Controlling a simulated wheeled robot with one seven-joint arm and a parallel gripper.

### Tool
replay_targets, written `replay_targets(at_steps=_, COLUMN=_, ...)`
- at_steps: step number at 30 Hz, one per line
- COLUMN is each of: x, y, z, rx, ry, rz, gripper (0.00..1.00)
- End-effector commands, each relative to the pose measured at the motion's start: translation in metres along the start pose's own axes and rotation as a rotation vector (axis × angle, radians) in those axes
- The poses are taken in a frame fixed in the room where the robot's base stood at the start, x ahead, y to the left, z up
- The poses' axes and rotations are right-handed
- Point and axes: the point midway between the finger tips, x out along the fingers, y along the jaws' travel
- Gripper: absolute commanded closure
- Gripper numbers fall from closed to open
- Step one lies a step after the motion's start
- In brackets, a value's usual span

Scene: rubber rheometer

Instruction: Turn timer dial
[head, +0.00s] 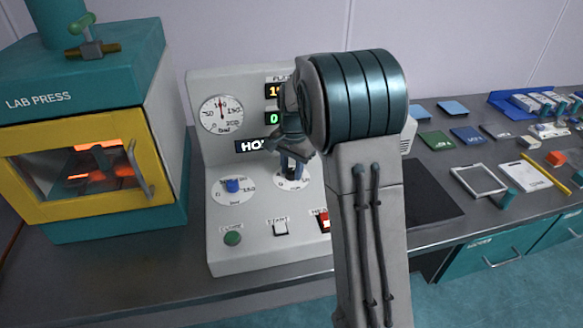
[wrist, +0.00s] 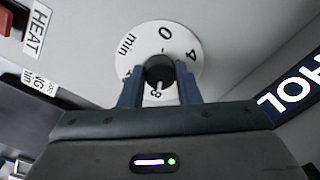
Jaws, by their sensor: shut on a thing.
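The timer dial is a dark knob (wrist: 160,71) on a white round scale (wrist: 186,50) marked "min" with numbers, in the wrist view. My gripper (wrist: 160,88) has its two blue fingers on either side of the knob, shut on it. In the head view my gripper (head: 291,168) reaches to the right-hand dial of the control panel (head: 255,255), and the dial's scale (head: 292,182) is partly hidden behind the fingers. The knob's pointer is hard to make out.
A second dial with a blue knob (head: 232,186) sits left of it. Below are a green button (head: 232,238), a white START button (head: 280,228) and a red HEAT switch (head: 325,222). The lab press (head: 60,215) stands at left. My arm hides the panel's right side.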

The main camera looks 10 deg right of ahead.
Motion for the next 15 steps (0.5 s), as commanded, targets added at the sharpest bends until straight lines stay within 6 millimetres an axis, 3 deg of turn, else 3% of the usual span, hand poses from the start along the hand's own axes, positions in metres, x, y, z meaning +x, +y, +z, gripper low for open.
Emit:
replay_targets(at_steps=9, x=-0.0003, y=-0.0006, z=-0.0002, rx=0.001, ry=0.001, rz=-0.002, gripper=0.93)
replay_targets(at_steps=10, x=-0.0003, y=-0.0005, z=-0.0002, rx=0.000, ry=0.001, rz=-0.002, gripper=0.68)
replay_targets(at_steps=12, x=-0.0003, y=-0.0005, z=-0.0001, rx=0.000, ry=0.001, rz=-0.002, gripper=0.49)
replay_targets(at_steps=15, x=-0.0002, y=-0.0004, z=-0.0001, rx=0.000, ry=0.001, rz=-0.001, gripper=0.49)
